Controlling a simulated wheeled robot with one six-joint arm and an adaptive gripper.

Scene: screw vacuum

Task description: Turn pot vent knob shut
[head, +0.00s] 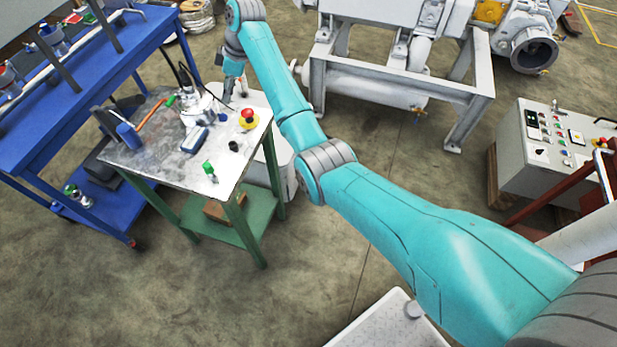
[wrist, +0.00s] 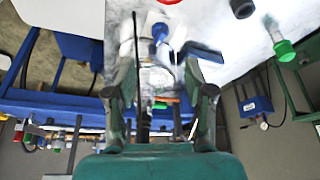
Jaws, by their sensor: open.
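A small silvery pot (head: 197,110) stands on the metal-topped table, with hoses or cables at its top. In the wrist view the pot (wrist: 155,76) shows between the fingers, blurred and partly covered by them. A small blue part (wrist: 160,32) sits by it; I cannot tell whether this is the vent knob. My gripper (wrist: 165,72) is open, its two green fingers apart with nothing clearly held. In the head view my gripper (head: 236,88) hangs at the table's far edge, right of the pot. Contact with the knob cannot be told.
A blue workbench (head: 95,70) stands close on the left. Open floor lies in front.

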